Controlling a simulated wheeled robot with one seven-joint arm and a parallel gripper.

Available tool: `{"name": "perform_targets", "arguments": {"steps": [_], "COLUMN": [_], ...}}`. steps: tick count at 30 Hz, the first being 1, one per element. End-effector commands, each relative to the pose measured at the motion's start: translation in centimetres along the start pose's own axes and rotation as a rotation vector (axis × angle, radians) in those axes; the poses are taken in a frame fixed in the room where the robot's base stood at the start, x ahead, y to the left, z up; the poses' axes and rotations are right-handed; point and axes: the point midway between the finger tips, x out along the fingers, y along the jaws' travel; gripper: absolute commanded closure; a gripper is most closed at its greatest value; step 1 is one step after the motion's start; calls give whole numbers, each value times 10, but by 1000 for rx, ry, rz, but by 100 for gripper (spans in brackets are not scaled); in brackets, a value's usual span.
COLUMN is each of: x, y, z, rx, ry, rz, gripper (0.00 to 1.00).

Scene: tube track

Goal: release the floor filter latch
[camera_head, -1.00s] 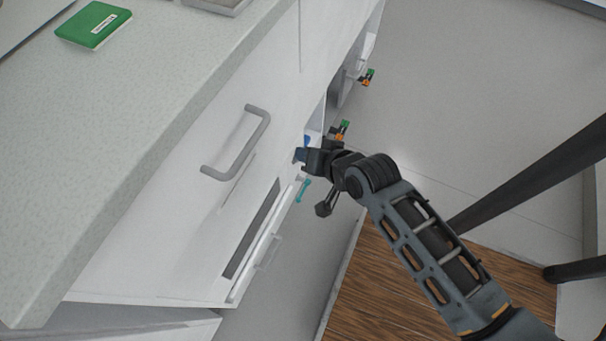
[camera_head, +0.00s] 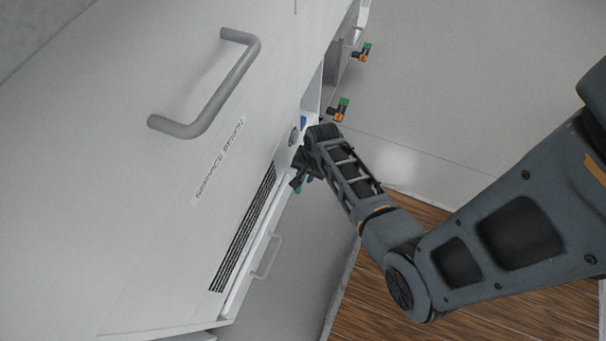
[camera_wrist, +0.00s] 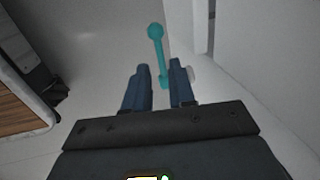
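A teal lever (camera_wrist: 157,55) with a round ball end stands out in the wrist view, just ahead of my gripper; it looks like the latch. My gripper (camera_wrist: 160,72) is open, with one blue finger on each side of the lever's lower end. I cannot tell whether either finger touches it. In the head view my gripper (camera_head: 297,172) is low at the right edge of the white bench front, beside the vent. There only a small bit of teal (camera_head: 298,188) shows beneath it; the rest is hidden.
The white bench front (camera_head: 130,230) carries a grey handle (camera_head: 215,90) and a dark vent grille (camera_head: 245,228). A lower handle (camera_head: 267,256) is below. Two green-and-orange valves (camera_head: 340,110) (camera_head: 362,52) stick out farther along.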

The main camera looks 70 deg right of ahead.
Motion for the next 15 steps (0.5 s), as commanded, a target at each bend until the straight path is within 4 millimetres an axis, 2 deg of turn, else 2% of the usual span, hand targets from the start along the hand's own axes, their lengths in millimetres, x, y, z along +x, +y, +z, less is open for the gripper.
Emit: {"name": "perform_targets", "arguments": {"steps": [1,6,15], "x": [14,34,42], "y": [2,1,0], "z": [0,0,0], "rx": [2,0,-1], "ry": [-1,0,1], "rz": [1,0,-1], "gripper": [76,76,76]}}
